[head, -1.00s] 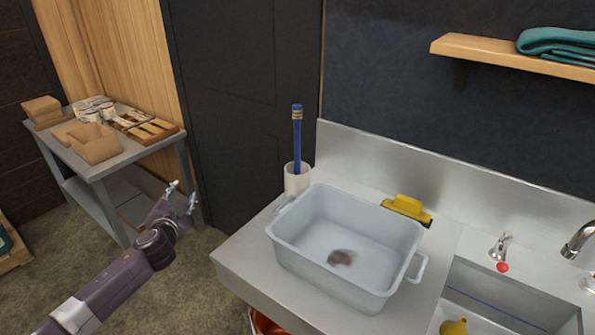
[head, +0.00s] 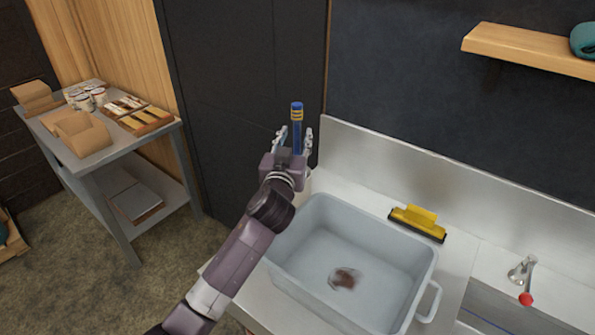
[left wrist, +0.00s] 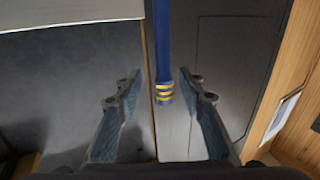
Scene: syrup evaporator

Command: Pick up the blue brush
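The blue brush (head: 297,128) stands upright with its yellow-banded handle up. Its holder, a white cup, is almost wholly hidden behind my left arm in the head view. My left gripper (head: 294,138) is open, with one finger on each side of the handle. In the left wrist view the blue handle (left wrist: 163,60) shows between the two spread fingers (left wrist: 165,100), with a visible gap on both sides. My right gripper is in neither view.
A grey tub (head: 315,227) with a brown spot inside stands just right of my left arm. A yellow squeegee (head: 418,222) lies behind it on the counter. A red-tipped tap (head: 525,285) is at right. A side table (head: 100,172) with boxes stands at left.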

